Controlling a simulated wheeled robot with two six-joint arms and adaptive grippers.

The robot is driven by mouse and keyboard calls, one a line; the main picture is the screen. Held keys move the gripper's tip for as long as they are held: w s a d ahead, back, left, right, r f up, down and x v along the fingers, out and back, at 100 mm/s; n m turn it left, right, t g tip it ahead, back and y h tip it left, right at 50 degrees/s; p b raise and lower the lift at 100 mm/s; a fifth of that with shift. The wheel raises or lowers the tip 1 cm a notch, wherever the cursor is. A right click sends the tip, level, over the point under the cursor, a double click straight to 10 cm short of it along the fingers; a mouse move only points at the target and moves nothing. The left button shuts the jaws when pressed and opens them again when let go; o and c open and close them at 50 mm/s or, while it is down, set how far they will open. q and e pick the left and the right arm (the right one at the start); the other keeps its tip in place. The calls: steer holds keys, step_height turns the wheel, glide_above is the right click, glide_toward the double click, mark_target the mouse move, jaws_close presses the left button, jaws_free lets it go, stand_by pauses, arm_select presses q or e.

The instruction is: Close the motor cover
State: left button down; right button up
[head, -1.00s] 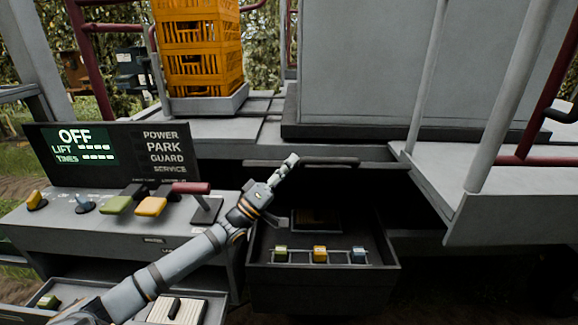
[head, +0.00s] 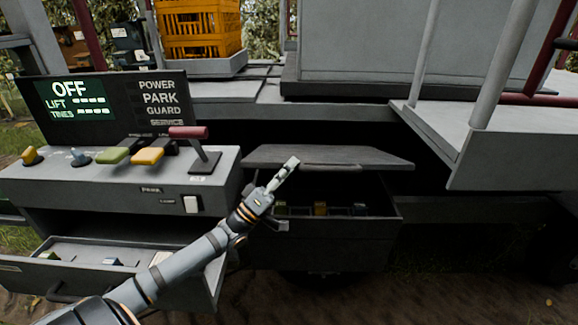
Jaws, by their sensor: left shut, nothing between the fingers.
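The motor cover (head: 350,157) is a flat grey lid above the dark motor box (head: 330,235). It is partly lowered, with a gap between it and the box's front. My right gripper is not in view.
A control panel (head: 110,175) with levers and a screen reading OFF stands at the left. Below it a drawer (head: 75,275) is pulled out. Orange crates (head: 198,30) stand on the platform behind. A grey step with rails (head: 480,150) is at the right.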

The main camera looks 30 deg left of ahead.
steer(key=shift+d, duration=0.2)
arm_select(q)
step_height(320, 180, up, 10)
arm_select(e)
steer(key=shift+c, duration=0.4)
